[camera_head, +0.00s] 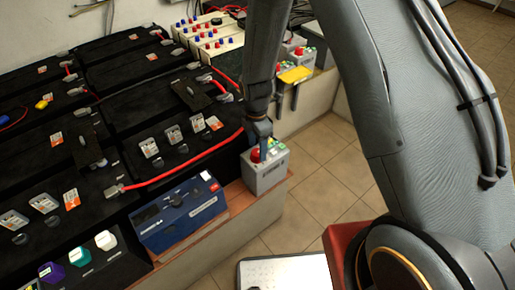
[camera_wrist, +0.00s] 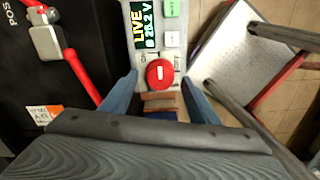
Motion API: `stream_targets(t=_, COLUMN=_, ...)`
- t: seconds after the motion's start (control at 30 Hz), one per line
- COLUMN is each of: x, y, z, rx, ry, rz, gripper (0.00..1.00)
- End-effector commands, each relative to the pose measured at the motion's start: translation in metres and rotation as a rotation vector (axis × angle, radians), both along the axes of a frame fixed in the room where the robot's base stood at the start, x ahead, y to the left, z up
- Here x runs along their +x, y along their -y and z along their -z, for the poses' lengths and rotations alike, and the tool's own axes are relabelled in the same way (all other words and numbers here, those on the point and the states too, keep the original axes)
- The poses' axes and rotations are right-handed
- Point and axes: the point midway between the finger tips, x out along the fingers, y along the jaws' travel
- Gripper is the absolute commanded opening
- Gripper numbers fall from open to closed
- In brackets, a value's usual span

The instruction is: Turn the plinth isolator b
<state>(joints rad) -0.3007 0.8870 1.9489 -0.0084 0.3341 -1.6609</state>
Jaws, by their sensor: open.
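A grey isolator box (camera_head: 264,174) stands on the ledge at the end of the black batteries, with a red knob (camera_head: 256,154) on top. My gripper (camera_head: 262,142) is over the box, pointing down. In the wrist view its two blue-grey fingers (camera_wrist: 160,80) are open, one on each side of the knob, with gaps between. I cannot read which letter this isolator bears.
A blue unit (camera_head: 180,214) stands left of the box on the ledge. A red cable (camera_head: 185,168) runs over the batteries to the left. More grey boxes with red knobs (camera_head: 299,51) stand farther back, near a yellow plate (camera_head: 295,75).

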Motion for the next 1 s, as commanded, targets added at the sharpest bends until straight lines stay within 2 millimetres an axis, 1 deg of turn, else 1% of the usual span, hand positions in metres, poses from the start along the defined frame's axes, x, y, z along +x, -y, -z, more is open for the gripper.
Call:
stream_targets(t=0.1, x=-0.001, y=0.001, z=0.01, rx=-0.001, ry=-0.003, rz=0.001, gripper=0.55)
stream_targets(t=0.2, x=-0.001, y=0.0, z=0.015, rx=0.0, ry=0.0, rz=0.001, gripper=0.55)
stream_targets(t=0.5, x=-0.001, y=0.0, z=0.017, rx=0.0, ry=0.0, rz=0.001, gripper=0.55)
stream_targets(t=0.57, x=-0.001, y=0.0, z=0.017, rx=0.0, ry=0.0, rz=0.001, gripper=0.47)
stream_targets(t=0.7, x=-0.001, y=0.0, z=0.017, rx=0.0, ry=0.0, rz=0.001, gripper=0.23)
stream_targets(t=0.77, x=-0.001, y=0.0, z=0.017, rx=0.0, ry=0.0, rz=0.001, gripper=0.14)
stream_targets(t=1.0, x=-0.001, y=0.001, z=0.017, rx=0.0, ry=-0.001, rz=0.019, gripper=0.14)
